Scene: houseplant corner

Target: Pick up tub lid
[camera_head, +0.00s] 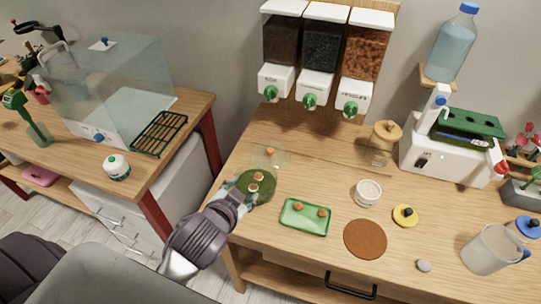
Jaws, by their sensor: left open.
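Several lid-like pieces lie on the wooden bench (330,170), and I cannot tell for sure which is the tub lid. A yellow disc with a black knob (405,215) lies right of an open white tub (367,193). A blue disc with a black knob (529,227) is at the far right. A clear flat piece with an orange knob (270,155) lies behind a dark green round pad (268,186). My left gripper (243,194) is open at the pad's near left edge, low over the bench; its fingertips are hard to make out. My right gripper is not in view.
A green tray (305,228) and a brown disc (365,239) lie along the front. A clear pitcher (488,249) and a grey stone (424,265) are at right. A corked jar (385,143), white machine (445,150) and wall dispensers (317,85) stand behind.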

